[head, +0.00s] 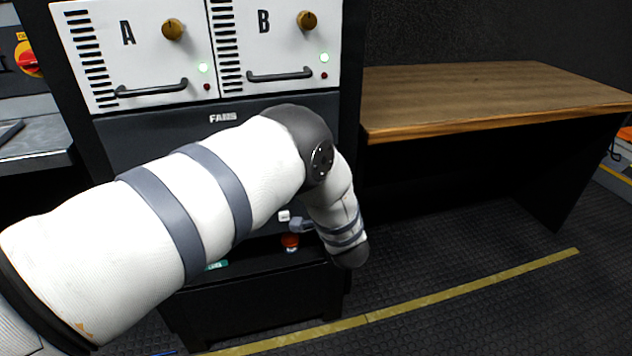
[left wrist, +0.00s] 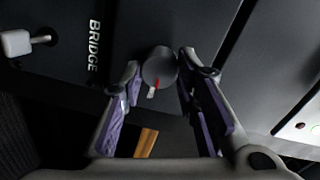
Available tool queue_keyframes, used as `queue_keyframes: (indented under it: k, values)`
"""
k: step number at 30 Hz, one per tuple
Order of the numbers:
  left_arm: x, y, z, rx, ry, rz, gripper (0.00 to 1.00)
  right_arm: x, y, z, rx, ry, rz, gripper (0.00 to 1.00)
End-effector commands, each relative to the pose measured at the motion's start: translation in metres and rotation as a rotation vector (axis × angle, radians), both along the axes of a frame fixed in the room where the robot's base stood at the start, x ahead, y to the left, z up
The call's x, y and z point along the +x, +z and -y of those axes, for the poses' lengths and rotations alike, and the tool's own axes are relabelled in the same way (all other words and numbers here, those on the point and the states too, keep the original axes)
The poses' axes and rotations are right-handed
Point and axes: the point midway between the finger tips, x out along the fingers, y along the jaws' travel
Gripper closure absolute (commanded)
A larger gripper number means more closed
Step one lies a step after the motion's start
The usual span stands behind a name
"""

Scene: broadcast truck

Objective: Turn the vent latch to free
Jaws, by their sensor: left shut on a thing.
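In the left wrist view, a round dark grey knob (left wrist: 157,64) with a red mark and a small pale tab sits on a dark panel (left wrist: 60,75). White lettering reading BRIDGE is beside it. My left gripper (left wrist: 160,67) is shut on this knob, one finger on each side. No label naming a vent latch can be read, so I cannot tell whether this knob is that latch. In the head view my left arm covers most of the lower rack front, and the knob is hidden there. My right gripper is not in view.
A white block-shaped handle (left wrist: 17,42) stands left of the lettering. The rack carries white units A (head: 140,60) and B (head: 270,45), with brass knobs and handles. A red button (head: 290,241) is low on the rack. A wooden table (head: 480,90) stands right.

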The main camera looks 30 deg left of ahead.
Motion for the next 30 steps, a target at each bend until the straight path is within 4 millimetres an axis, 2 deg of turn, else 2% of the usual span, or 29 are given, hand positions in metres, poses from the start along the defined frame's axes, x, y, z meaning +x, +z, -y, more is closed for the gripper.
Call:
queue_keyframes:
  k: [9, 24, 25, 27, 30]
  values:
    - [-0.0007, -0.0013, -0.001, 0.057, 0.003, -0.07, 0.99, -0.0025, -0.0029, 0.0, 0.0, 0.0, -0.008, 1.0]
    - [-0.0007, -0.0007, -0.001, 0.067, 0.003, -0.079, 0.99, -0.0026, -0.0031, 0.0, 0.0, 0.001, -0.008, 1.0]
    - [-0.0006, -0.0007, -0.001, 0.067, 0.003, -0.079, 0.65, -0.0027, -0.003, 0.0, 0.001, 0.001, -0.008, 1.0]
    - [-0.0006, -0.0006, -0.0008, 0.067, 0.003, -0.079, 0.51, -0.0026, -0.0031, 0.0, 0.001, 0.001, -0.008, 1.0]
    - [-0.0004, -0.0005, -0.0006, 0.066, 0.002, -0.078, 0.51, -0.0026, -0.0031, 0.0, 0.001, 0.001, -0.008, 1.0]
